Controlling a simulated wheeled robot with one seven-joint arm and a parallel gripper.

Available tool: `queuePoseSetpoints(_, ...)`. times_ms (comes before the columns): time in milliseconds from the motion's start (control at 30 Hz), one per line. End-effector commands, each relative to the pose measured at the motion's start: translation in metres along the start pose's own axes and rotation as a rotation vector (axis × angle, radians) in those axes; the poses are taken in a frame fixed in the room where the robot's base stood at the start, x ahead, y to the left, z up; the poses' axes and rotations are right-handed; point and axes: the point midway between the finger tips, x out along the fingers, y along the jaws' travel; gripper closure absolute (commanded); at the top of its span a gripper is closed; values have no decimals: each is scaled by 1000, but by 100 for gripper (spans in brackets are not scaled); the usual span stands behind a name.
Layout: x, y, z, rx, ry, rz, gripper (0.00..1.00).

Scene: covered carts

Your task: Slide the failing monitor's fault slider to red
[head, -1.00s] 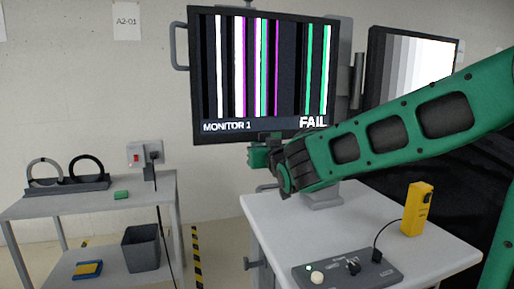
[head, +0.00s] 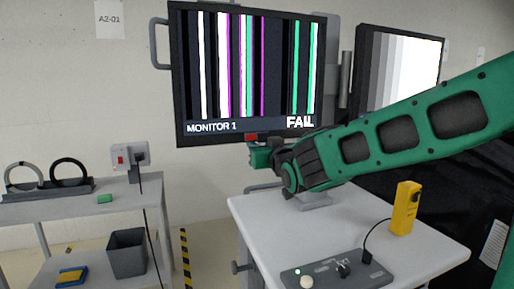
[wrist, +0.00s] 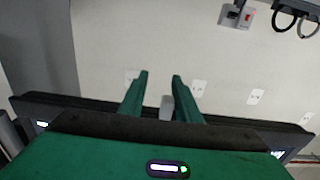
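Monitor 1 (head: 245,128) shows coloured vertical stripes and the word FAIL in the head view. A small red patch (head: 251,137) shows at its bottom edge, just above my gripper (head: 258,157). I cannot make out the slider's knob there. In the wrist view, my gripper (wrist: 159,88) has its two green fingers apart, with a small grey piece (wrist: 167,106) between them, nearer the right finger. I cannot tell whether the fingers touch it. The dark edge of the monitor (wrist: 255,122) runs across behind the fingers.
A second monitor (head: 398,75) with grey bars stands to the right, partly behind my arm. The white cart top (head: 260,220) below holds a control box (head: 322,276) and a yellow device (head: 405,208). A side table (head: 130,190) stands at left.

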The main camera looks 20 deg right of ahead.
Motion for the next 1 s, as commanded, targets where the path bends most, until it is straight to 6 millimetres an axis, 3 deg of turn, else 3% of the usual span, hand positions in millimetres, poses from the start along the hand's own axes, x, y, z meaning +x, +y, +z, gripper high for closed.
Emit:
queuePoseSetpoints(367,-6,-3,0,1,0,-6,70)
queuePoseSetpoints(1000,-97,-1,0,2,1,-5,70)
